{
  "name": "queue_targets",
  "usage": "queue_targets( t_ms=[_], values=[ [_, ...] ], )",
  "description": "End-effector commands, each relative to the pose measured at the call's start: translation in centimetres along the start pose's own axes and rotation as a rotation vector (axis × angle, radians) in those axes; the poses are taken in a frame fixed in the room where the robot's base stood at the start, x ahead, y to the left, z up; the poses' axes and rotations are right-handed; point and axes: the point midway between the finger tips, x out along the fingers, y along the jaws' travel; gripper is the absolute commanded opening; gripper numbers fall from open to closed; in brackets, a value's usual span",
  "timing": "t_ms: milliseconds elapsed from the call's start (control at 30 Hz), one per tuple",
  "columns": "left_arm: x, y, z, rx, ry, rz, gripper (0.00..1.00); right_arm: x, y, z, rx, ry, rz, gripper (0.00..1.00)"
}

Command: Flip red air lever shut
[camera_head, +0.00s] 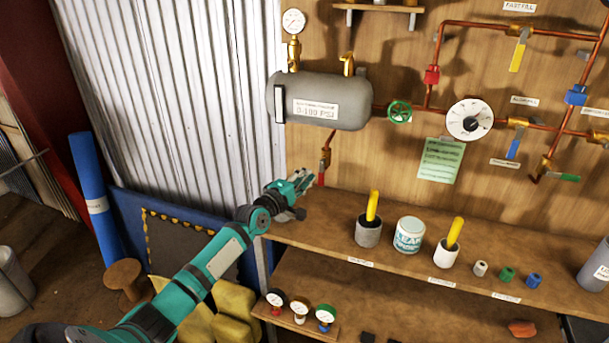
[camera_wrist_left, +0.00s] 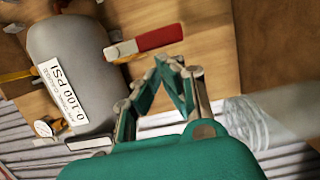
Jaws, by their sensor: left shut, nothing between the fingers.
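The red air lever (camera_head: 321,179) hangs down from a brass valve (camera_head: 325,156) on the copper pipe below the grey tank (camera_head: 325,98). In the left wrist view the red lever (camera_wrist_left: 159,37) lies just beyond my fingertips, with a small gap in the picture. The grey tank (camera_wrist_left: 75,70) with its 0-100 PSI label is beside it. My left gripper (camera_head: 306,178) is shut and empty, just left of the lever's lower end in the head view. Its fingertips meet in the left wrist view (camera_wrist_left: 172,66). Whether they touch the lever I cannot tell. My right gripper is not in view.
Below the lever is a wooden shelf (camera_head: 320,215) with a grey cup (camera_head: 369,233), a white tub (camera_head: 409,235) and other small items. A green wheel valve (camera_head: 399,111) and white gauge (camera_head: 469,120) are to the right. Corrugated metal (camera_head: 180,90) covers the left wall.

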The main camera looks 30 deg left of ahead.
Motion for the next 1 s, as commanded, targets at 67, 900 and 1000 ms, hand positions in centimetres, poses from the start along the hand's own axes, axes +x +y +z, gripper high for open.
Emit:
queue_targets(
  t_ms=[67,900,1000],
  values=[
    [0.0,0.0,0.0,0.0,0.0,0.0,0.0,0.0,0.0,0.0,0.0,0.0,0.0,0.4],
    [0.1,-0.6,0.4,-0.124,0.0,0.031,0.0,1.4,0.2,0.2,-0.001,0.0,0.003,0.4],
    [0.2,-0.7,0.4,-0.144,0.0,0.036,0.0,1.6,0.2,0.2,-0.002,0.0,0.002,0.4]
  ],
)
